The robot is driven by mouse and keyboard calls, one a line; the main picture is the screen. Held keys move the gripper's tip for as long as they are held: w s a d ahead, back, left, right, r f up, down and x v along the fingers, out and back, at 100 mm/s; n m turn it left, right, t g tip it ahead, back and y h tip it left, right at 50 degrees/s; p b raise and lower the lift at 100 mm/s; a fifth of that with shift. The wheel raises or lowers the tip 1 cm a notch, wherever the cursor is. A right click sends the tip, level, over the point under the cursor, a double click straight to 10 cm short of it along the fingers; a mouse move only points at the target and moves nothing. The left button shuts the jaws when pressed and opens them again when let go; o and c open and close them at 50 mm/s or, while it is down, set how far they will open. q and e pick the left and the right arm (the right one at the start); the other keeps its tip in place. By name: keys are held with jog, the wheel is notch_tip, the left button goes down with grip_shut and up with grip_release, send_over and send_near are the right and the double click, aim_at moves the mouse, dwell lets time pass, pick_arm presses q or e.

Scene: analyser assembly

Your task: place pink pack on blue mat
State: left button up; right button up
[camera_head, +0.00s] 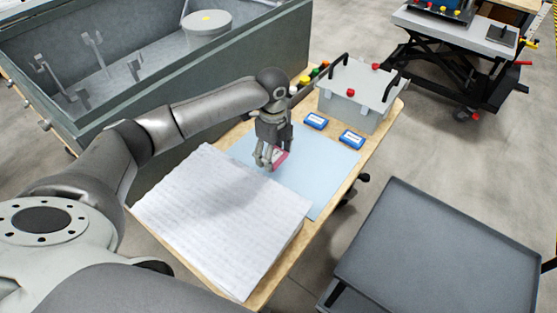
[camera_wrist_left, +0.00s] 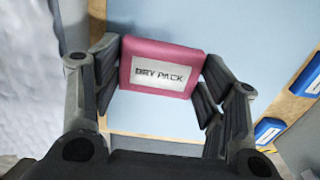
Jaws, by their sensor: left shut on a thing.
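The pink pack (camera_wrist_left: 160,52), with a white label reading "DRY PACK", is between the fingers of my left gripper (camera_wrist_left: 158,82) in the left wrist view. In the head view the pack (camera_head: 280,158) shows partly beside the fingers of my left gripper (camera_head: 269,161), which is shut on it. The blue mat (camera_head: 310,186) lies flat on the wooden table, and the gripper and pack are over it. I cannot tell whether the pack touches the mat. The mat also fills the background in the left wrist view (camera_wrist_left: 230,30). My right gripper is not in view.
A white foam sheet (camera_head: 215,215) covers the table's near part, beside the mat. Two blue packs (camera_head: 316,121) (camera_head: 352,139) lie at the mat's far edge. A grey box (camera_head: 352,95) with black handles stands at the far end. A dark cart (camera_head: 440,250) stands right.

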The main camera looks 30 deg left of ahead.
aim_at(278, 155)
pick_arm(q)
jog(key=shift+w+d+f, duration=0.25)
jog(key=shift+w+f, duration=0.05)
jog(key=shift+f, duration=0.1)
jog(key=shift+w+d+f, duration=0.2)
jog(key=shift+w+f, duration=0.05)
jog(key=shift+f, duration=0.2)
notch_tip(278, 155, down, 2)
jog(key=shift+f+p, duration=0.1)
jog(key=shift+p, duration=0.25)
jog(key=shift+f, duration=0.4)
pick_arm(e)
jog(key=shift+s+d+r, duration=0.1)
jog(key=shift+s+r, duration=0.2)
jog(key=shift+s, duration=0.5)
pick_arm(q)
jog(key=shift+f, duration=0.15)
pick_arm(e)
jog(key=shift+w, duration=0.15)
pick_arm(q)
jog(key=o, duration=1)
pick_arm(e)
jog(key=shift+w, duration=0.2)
